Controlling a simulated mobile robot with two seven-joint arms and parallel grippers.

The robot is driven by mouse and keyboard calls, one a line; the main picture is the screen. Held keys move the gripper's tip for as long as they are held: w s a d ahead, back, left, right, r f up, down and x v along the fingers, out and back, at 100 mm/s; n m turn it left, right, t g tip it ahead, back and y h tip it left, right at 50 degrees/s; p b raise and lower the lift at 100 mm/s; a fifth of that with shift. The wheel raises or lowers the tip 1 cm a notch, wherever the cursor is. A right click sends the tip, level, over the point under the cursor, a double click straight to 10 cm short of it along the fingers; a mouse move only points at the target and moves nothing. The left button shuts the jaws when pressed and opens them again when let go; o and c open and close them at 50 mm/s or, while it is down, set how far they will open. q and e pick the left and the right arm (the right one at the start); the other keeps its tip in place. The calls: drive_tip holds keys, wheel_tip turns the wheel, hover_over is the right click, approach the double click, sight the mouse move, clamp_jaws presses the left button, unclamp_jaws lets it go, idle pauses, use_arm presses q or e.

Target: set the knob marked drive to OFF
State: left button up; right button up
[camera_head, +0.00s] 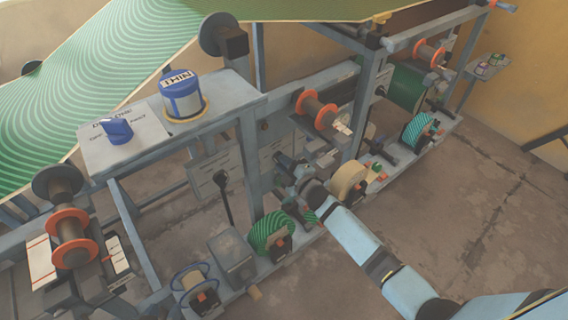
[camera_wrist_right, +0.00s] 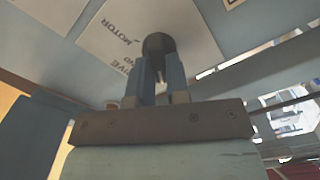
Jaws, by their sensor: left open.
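My right arm comes in from the lower right of the head view, and its gripper (camera_head: 284,163) reaches the upright panel below the bench top. In the right wrist view its two fingers (camera_wrist_right: 160,74) stand on either side of a dark round knob (camera_wrist_right: 158,44), close against it. The white label plate (camera_wrist_right: 133,40) behind it carries the words MOTOR and DRIVE. The knob's pointer direction cannot be read, and the arm hides it in the head view. My left gripper does not show.
A blue knob (camera_head: 118,131) sits on the bench top at the upper left, beside a blue and white drum (camera_head: 183,96). Orange-flanged spools (camera_head: 316,112), a green roll (camera_head: 270,235) and a tan roll (camera_head: 347,182) crowd the frame around my right forearm.

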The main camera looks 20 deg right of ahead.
drive_tip(key=o, duration=0.3)
drive_tip(key=shift+o, duration=0.2)
use_arm(q)
drive_tip(key=shift+r+p, duration=0.25)
drive_tip(key=shift+p, duration=0.45)
use_arm(e)
drive_tip(key=v, duration=1.4)
drive_tip(key=shift+w, duration=0.1)
